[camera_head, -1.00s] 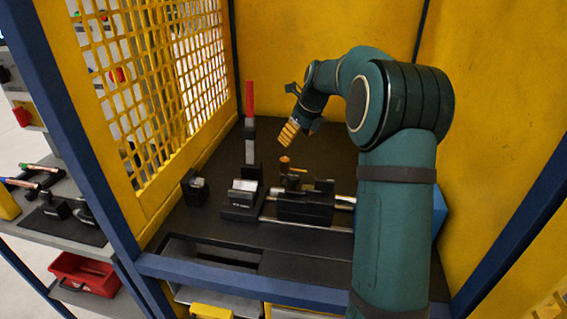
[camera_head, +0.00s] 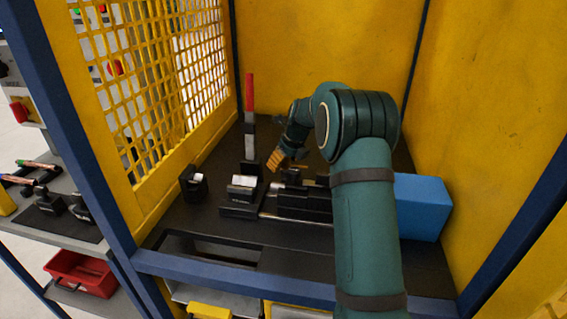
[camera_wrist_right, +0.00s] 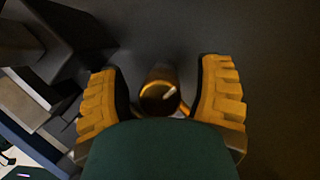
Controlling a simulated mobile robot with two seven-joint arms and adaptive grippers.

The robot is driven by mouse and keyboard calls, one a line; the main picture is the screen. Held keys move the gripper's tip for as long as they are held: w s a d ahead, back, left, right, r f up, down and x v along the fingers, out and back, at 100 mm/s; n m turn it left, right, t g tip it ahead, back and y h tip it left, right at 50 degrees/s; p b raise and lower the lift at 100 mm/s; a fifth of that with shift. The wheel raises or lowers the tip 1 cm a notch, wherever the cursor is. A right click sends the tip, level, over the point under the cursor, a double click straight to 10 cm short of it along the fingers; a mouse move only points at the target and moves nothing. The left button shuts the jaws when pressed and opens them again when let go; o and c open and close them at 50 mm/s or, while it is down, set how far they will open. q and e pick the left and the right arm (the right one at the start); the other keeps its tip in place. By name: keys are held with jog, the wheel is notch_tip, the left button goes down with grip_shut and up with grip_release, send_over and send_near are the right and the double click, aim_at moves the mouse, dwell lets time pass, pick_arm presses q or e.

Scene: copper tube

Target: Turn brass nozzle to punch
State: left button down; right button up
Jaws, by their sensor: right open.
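The brass nozzle (camera_wrist_right: 160,92) shows in the right wrist view as a round, copper-coloured piece between the two yellow finger pads. My right gripper (camera_wrist_right: 161,100) is open around it, with a gap on each side. In the head view my right gripper (camera_head: 277,160) is low over the dark fixture (camera_head: 306,200); the gripper and arm hide the nozzle there. The punch cannot be told apart for certain. My left gripper is not in view.
A black press with a red handle (camera_head: 250,92) stands left of the fixture. A small black block (camera_head: 194,184) lies farther left. A blue box (camera_head: 422,206) stands right of my arm. Yellow mesh (camera_head: 150,90) and walls enclose the bench.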

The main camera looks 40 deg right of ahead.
grip_shut()
dwell(0.4)
